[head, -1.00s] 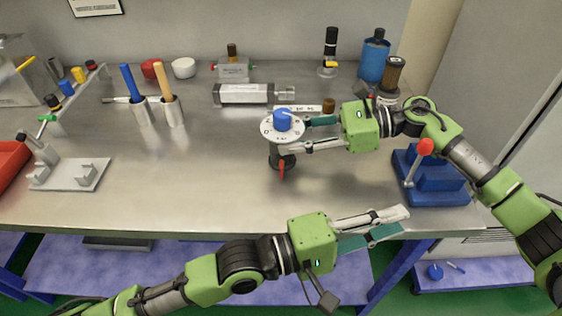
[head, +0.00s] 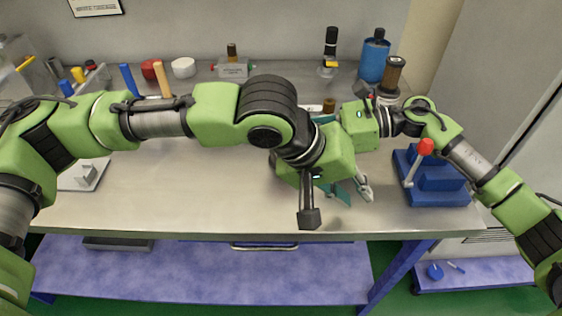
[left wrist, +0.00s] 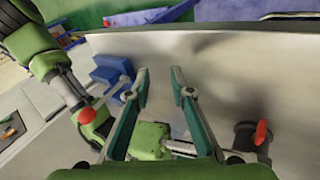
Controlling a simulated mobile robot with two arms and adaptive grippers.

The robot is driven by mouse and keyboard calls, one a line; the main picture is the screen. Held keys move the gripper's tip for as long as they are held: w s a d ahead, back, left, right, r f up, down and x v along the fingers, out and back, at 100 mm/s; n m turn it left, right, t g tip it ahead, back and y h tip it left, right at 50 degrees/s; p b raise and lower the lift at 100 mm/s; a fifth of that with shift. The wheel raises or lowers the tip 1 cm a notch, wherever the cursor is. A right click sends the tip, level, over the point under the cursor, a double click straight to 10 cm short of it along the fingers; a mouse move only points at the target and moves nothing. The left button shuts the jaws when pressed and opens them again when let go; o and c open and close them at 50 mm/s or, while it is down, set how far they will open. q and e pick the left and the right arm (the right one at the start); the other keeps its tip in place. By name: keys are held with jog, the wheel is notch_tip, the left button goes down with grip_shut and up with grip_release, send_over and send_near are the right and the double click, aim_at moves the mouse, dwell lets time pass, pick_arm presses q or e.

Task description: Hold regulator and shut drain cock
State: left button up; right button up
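In the head view my left arm hides the regulator and its drain cock. In the left wrist view the dark lower end of the regulator (left wrist: 243,140) and the red drain cock lever (left wrist: 261,132) show at the lower right. My left gripper (head: 354,194) is open, with nothing between its fingers; its fingers (left wrist: 160,76) show apart in the left wrist view, left of the red lever. My right gripper (head: 345,122) reaches to the regulator from the right, mostly hidden; one finger points toward the dark body, but its grip cannot be made out.
A blue press (head: 437,180) with a red-knobbed lever stands right of the right gripper. A blue bottle (head: 373,60) and a brown-topped unit (head: 393,78) stand behind. The bench front (head: 200,205) is clear.

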pick_arm(q)
jog(key=w+a+r+n+t+y, duration=0.1)
jog(key=w+a+r+t+y, duration=0.25)
jog(key=a+r+y, duration=0.7)
jog(key=w+f+h, duration=0.1)
jog(key=f, duration=0.3)
jog(key=w+a+f+h, duration=0.1)
jog(key=w+f, duration=0.1)
jog(key=f, duration=0.2)
jog(key=w+a+f+h, duration=0.1)
jog(key=w+f, duration=0.1)
jog(key=f, duration=0.2)
jog(key=shift+a+g+h, duration=0.1)
jog(key=shift+g+h, duration=0.25)
grip_shut()
